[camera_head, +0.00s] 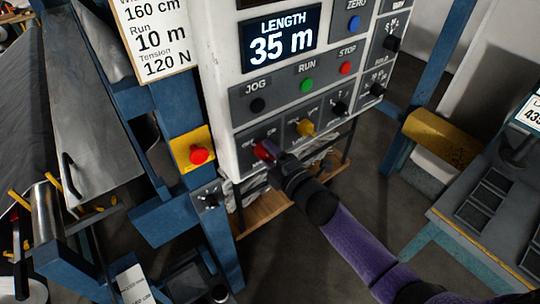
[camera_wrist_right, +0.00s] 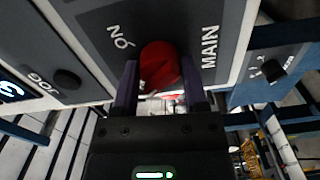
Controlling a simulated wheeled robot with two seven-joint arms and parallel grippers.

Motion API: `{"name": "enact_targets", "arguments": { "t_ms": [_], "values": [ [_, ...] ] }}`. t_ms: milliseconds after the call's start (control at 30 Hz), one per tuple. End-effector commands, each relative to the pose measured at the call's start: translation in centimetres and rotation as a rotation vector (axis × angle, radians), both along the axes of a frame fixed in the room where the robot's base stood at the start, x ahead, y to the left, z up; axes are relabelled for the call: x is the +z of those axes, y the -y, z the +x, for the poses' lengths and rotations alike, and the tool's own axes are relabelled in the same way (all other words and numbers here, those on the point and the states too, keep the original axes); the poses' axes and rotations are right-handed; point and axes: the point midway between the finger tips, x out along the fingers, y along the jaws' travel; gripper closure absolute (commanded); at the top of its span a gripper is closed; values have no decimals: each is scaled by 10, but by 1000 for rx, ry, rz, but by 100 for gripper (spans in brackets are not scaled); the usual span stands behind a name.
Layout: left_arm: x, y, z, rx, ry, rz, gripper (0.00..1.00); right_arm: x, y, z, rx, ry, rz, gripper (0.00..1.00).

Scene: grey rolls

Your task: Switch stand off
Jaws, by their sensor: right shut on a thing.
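The stand's pale control box (camera_head: 222,100) has a grey switch panel on its front. A red rotary knob (camera_head: 262,150) sits at the panel's lower left. In the right wrist view the red knob (camera_wrist_right: 160,66) is beside the word MAIN, with a short label on its other side. My right gripper (camera_head: 273,156) reaches up from the lower right. In the wrist view its two purple fingers (camera_wrist_right: 161,88) are on either side of the knob, shut on it. The gripper partly hides the knob in the head view. My left gripper is not in view.
A yellow knob (camera_head: 305,128) is just right of the red one, with black knobs further right. The JOG (camera_head: 257,105), RUN (camera_head: 306,85) and STOP (camera_head: 345,67) buttons are above. A red emergency button (camera_head: 198,155) is on the blue post at left.

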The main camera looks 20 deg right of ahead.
Motion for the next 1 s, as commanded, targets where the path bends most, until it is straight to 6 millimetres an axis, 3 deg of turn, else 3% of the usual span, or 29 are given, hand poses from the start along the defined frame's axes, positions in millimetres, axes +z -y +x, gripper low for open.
{"name": "enact_targets", "arguments": {
  "t_ms": [800,833,1000],
  "values": [
    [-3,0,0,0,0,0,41,-1,0,0,0,36,-107,100],
    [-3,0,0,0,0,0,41,-1,0,0,0,36,-107,42],
    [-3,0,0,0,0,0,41,-1,0,0,0,36,-106,9]
  ]
}}
